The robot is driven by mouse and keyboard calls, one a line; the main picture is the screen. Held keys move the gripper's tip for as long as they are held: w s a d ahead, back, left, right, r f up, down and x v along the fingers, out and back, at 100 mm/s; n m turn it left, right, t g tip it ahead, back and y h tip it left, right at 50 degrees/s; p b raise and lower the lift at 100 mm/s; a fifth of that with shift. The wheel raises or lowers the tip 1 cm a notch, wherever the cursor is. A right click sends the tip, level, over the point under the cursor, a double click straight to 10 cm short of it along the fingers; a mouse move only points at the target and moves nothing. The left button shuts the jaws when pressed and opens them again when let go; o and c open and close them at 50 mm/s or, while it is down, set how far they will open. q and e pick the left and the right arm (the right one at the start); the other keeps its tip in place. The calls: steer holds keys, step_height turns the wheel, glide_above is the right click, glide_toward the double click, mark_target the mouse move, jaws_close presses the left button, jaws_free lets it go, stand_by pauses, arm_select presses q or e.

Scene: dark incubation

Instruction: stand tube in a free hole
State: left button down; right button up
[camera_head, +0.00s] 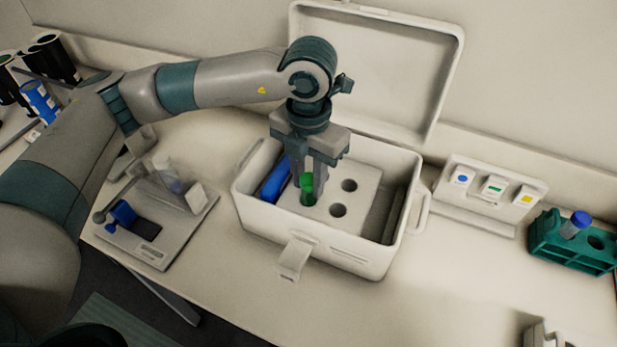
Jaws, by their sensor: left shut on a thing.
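My left gripper (313,186) comes down from above into an open white box (330,250). It is shut on a tube with a green cap (307,181). The tube looks upright, with its lower part at or in a hole of the white holed block (365,182) inside the box; how deep it sits I cannot tell. Two holes to the right of the tube show empty, one farther back (349,185) and one nearer the front (338,210). The gripper hides the rear left part of the block. My right gripper is not in view.
The box lid (385,60) stands open behind. A blue item (275,180) lies in the box's left side. A white stand with coloured labels (490,193) and a green rack with a blue-capped tube (570,245) are at right. A tray-like device (165,235) stands left.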

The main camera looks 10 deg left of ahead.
arm_select(q)
steer(key=shift+f, duration=0.45)
steer(key=shift+f, duration=0.15)
steer(key=c, duration=1.4)
jaws_free()
steer(key=shift+r, duration=0.25)
